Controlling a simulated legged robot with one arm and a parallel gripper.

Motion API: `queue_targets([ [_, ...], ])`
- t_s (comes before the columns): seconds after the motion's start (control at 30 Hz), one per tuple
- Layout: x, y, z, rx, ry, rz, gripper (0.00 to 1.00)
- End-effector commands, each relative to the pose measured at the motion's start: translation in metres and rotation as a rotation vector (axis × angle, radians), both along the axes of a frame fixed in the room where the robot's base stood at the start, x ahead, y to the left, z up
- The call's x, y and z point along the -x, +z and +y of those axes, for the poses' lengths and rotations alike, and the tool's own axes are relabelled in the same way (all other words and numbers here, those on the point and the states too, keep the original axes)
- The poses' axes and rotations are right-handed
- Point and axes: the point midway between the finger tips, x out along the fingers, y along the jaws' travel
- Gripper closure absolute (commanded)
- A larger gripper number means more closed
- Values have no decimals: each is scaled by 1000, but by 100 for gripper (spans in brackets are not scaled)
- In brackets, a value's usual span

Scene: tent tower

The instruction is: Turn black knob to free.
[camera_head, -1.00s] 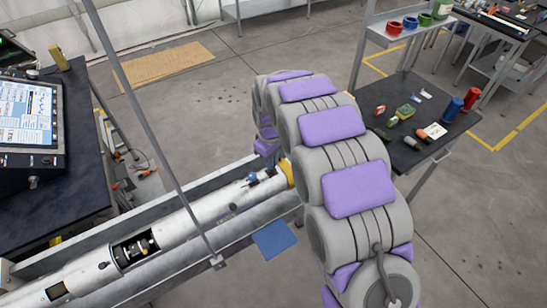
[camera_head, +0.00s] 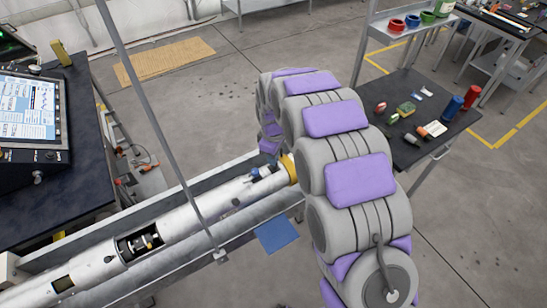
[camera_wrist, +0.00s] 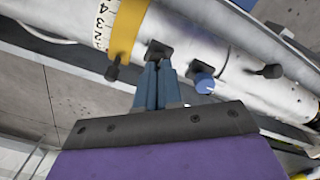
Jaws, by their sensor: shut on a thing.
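A long white tube (camera_head: 180,218) lies in a grey metal trough, with a yellow band (camera_head: 289,168) near its far end. Another black knob (camera_wrist: 114,71) is to the left, and a blue-capped knob (camera_wrist: 204,83) is to the right.
A black knob (camera_wrist: 270,71) sticks out farther right on the tube. A thin grey post (camera_head: 160,125) rises from the trough edge. A dark table with a monitor (camera_head: 28,107) is at left. A dark bench (camera_head: 405,145) with small items is at right.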

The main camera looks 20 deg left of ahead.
Motion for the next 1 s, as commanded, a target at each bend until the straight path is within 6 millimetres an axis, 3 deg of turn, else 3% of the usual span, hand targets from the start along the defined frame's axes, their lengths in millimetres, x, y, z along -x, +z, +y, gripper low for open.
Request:
queue_targets([
  [0.03, 16, -29, -12, 41, -2, 63, 100],
  [0.3, 15, -27, -13, 41, -3, 63, 71],
  [0.43, 15, -14, -14, 39, -3, 60, 70],
  [0.47, 16, -9, -15, 38, -3, 59, 70],
  [0.53, 17, 5, -14, 35, -3, 52, 50],
  [0.57, 16, 13, -14, 33, -3, 46, 46],
  [0.8, 17, 82, -15, 7, -2, 11, 46],
  [1.0, 18, 129, -11, -1, -2, -3, 46],
])
